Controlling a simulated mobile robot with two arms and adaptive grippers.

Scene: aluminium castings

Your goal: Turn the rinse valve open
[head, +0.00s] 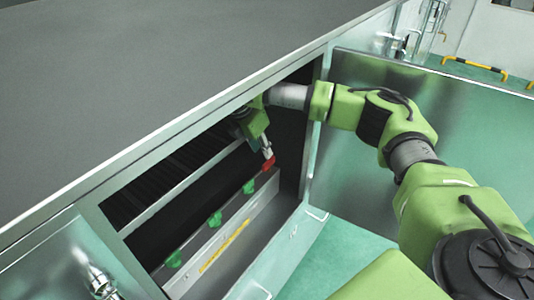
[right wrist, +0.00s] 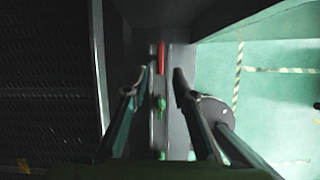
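Inside an open metal cabinet, a row of valve handles sits along a pale rail (head: 240,217). Several are green, such as the middle green handle (head: 215,218), and one at the far end is red (head: 268,164). No readable label shows which is the rinse valve. My right gripper (head: 267,150) reaches in at the red handle. In the right wrist view its fingers (right wrist: 163,72) are apart, with the red handle (right wrist: 161,57) just ahead between the tips and a green handle (right wrist: 162,103) further back. Contact cannot be told. My left gripper is not in view.
The grey cabinet top (head: 170,70) overhangs the opening. An open metal door (head: 440,110) stands at the right, behind my right arm. The cabinet's frame edges lie close around the arm. Green floor (head: 335,262) is free in front.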

